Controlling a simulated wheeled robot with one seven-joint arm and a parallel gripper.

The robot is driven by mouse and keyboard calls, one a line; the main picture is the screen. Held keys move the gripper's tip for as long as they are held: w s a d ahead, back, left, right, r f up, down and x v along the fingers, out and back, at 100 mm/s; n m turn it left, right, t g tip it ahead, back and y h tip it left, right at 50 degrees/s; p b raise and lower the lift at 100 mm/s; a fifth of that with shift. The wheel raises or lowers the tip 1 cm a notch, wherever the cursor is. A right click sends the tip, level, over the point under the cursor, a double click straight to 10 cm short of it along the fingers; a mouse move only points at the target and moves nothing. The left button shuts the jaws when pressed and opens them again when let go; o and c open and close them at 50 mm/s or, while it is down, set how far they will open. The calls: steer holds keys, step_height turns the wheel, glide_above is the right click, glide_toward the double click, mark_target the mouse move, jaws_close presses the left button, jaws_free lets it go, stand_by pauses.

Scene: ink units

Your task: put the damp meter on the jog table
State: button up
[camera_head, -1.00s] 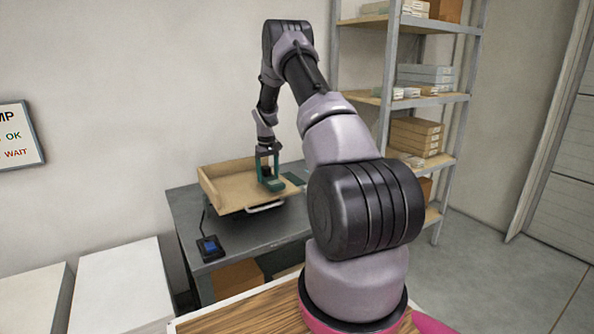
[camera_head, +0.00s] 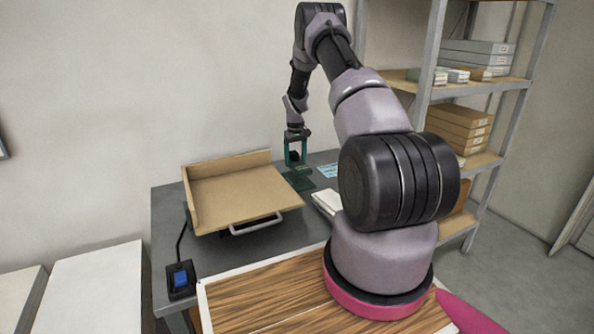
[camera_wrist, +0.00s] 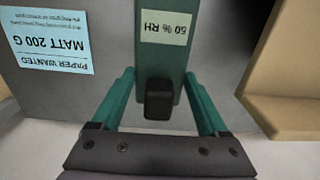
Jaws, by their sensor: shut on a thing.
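The damp meter (camera_wrist: 172,25) is a flat green piece with a "50 % RH" label and a black knob. In the head view, the damp meter (camera_head: 300,181) shows under my gripper, just right of the jog table. My gripper (camera_head: 296,160) points down and is shut on the meter; its green fingers flank the black knob in the wrist view (camera_wrist: 159,85). I cannot tell whether the meter touches the grey bench. The jog table (camera_head: 240,197) is a tan tilted board with raised walls at the left and back. Its edge shows at right in the wrist view (camera_wrist: 285,110). Its surface is empty.
On the grey bench (camera_head: 170,220) lie a blue note (camera_head: 328,171), a pale stack (camera_head: 325,203) and a box with a blue switch (camera_head: 180,279) at front left. A metal handle (camera_head: 256,225) is in front of the jog table. Shelving (camera_head: 428,60) stands at right.

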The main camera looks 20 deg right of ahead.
mark_target(295, 162)
steer(key=shift+f, duration=2.2)
steer(key=shift+f, duration=0.2)
steer(key=o, duration=1.5)
steer(key=shift+r, duration=0.1)
